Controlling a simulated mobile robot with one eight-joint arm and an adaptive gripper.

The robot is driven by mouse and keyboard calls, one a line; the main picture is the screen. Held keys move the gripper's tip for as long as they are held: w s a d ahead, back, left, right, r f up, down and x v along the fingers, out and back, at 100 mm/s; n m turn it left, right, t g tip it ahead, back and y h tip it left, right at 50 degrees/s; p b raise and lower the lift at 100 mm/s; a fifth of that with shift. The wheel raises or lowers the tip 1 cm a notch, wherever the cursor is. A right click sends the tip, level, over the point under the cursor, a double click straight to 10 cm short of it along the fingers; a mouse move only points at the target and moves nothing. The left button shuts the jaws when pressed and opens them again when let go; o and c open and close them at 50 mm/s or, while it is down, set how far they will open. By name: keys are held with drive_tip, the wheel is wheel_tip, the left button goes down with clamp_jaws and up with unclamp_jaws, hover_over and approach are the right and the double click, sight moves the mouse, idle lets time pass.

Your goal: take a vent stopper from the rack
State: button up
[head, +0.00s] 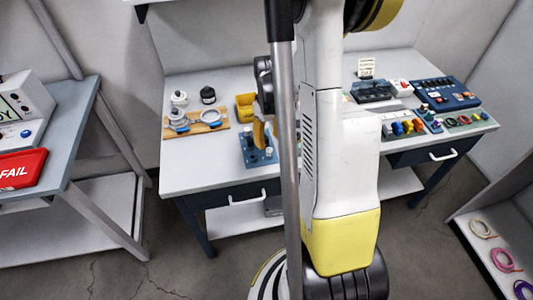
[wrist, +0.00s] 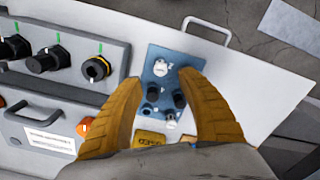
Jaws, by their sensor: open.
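The rack is a small blue block (wrist: 152,80) in the middle of the wrist view; in the head view it shows on the table (head: 248,158), partly behind my arm. It holds light stoppers, one near its far end (wrist: 160,68) and one near its near end (wrist: 170,122), and dark round pieces (wrist: 180,99) between them. Which of these are vent stoppers I cannot tell. My gripper (wrist: 163,84) is open, its two yellow-brown fingers on either side of the rack with nothing between the tips. In the head view my gripper (head: 262,134) is above the rack.
A yellow bin (head: 244,106) stands behind the rack. A wooden board (head: 204,130) with metal rings is to its left. In the wrist view, a grey panel with black knobs (wrist: 45,60) and a case with a handle (wrist: 35,130) lie left. The table's front is clear.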

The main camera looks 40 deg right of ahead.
sight(270, 149)
drive_tip(key=f+b, duration=0.1)
drive_tip(key=f, duration=0.1)
drive_tip(key=f+b, duration=0.1)
drive_tip(key=f, duration=0.3)
drive_tip(key=shift+s+a+b, duration=0.1)
drive_tip(key=shift+s+b, duration=0.2)
drive_tip(key=shift+b, duration=0.1)
drive_tip(key=shift+r, duration=0.1)
drive_tip(key=c, duration=0.9)
